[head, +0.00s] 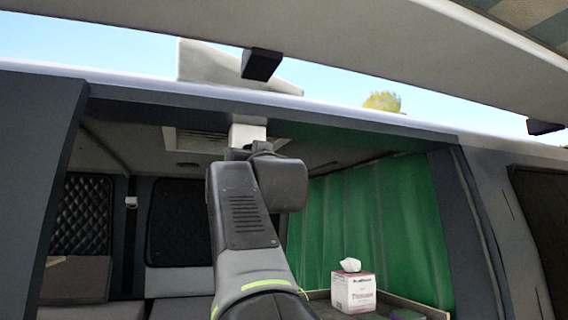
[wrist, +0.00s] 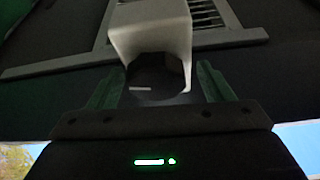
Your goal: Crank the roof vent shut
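The roof vent's slatted grille (head: 200,142) is set in the van ceiling in the head view; part of its frame and slats (wrist: 215,15) shows in the wrist view. A pale housing (head: 248,132) hangs from it, also large in the wrist view (wrist: 150,30). Below the housing is a dark faceted knob (wrist: 155,78). My gripper (wrist: 158,90) has its two green fingers on either side of the knob, with narrow gaps visible, so it looks open. In the head view my arm hides the fingers and knob. A pale wedge-shaped lid (head: 215,66) stands raised above the roof.
The raised tailgate (head: 390,45) spans the top of the head view. The door opening's dark upper edge (head: 350,122) lies close above my arm. A green curtain (head: 370,225) hangs at right, with a tissue box (head: 353,292) on a counter. Dark quilted panels and seats are at left.

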